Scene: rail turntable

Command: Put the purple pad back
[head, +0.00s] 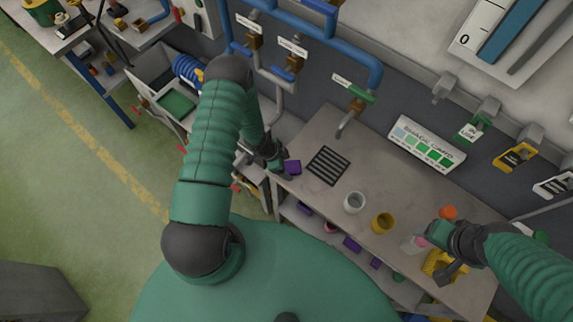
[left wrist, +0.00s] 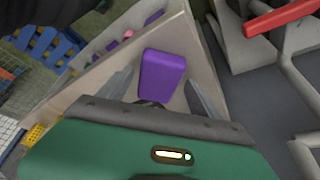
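The purple pad (head: 292,167) lies at the left end of the grey workbench, beside a black slotted mat (head: 327,166). In the left wrist view the pad (left wrist: 162,73) lies ahead of my left gripper (left wrist: 158,88), between the lines of its two spread fingers, with a gap on either side. In the head view my left gripper (head: 277,162) is at the bench's left end, close to the pad. My right gripper (head: 436,238) is over the right part of the bench, near a clear and pink item (head: 415,242); its fingers are not clear.
A white cup (head: 354,203) and a yellow cup (head: 382,223) stand right of the mat. An orange item (head: 449,212) and a yellow item (head: 440,265) are near my right gripper. Pipes with valves run behind the bench. Shelves below hold more purple pieces (head: 352,244).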

